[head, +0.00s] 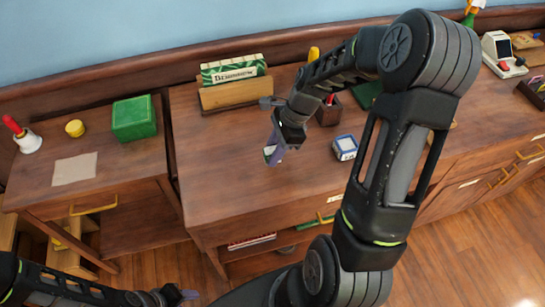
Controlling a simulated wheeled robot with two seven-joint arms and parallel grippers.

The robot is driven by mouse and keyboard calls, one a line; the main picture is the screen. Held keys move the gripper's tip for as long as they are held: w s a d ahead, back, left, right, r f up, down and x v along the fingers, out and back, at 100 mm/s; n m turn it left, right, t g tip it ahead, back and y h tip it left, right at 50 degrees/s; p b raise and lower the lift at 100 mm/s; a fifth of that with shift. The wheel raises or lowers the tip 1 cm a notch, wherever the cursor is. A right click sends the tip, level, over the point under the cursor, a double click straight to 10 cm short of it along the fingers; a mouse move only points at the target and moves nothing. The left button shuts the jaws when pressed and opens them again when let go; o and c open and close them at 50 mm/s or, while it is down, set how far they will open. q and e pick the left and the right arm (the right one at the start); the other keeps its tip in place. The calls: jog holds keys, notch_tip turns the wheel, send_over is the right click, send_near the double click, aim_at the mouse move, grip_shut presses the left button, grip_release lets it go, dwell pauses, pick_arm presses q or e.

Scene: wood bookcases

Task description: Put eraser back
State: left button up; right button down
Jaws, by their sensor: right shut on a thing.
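My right gripper (274,152) reaches down over the middle of the wooden cabinet top (225,145). It is shut on a small pale block with some green, which looks like the eraser (269,150); the fingers hide much of it. Whether the block touches the cabinet top is hard to tell. A small blue and white box (345,147) sits on the cabinet top to the right of the gripper. My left gripper (186,295) is low at the bottom edge, in front of the cabinet, and its jaw opening is too small to make out.
A wooden card holder (236,93) stands at the back. A dark pen cup (329,112) is behind my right arm. The cabinet's front left is clear.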

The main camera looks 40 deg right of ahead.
jog(key=shift+f, duration=1.35)
jog(key=shift+f, duration=0.2)
jog(key=c, duration=1.1)
grip_release()
jog(key=shift+r, duration=0.1)
jog(key=v, duration=1.2)
jog(key=shift+r+b, duration=0.15)
jog(key=shift+b, duration=0.15)
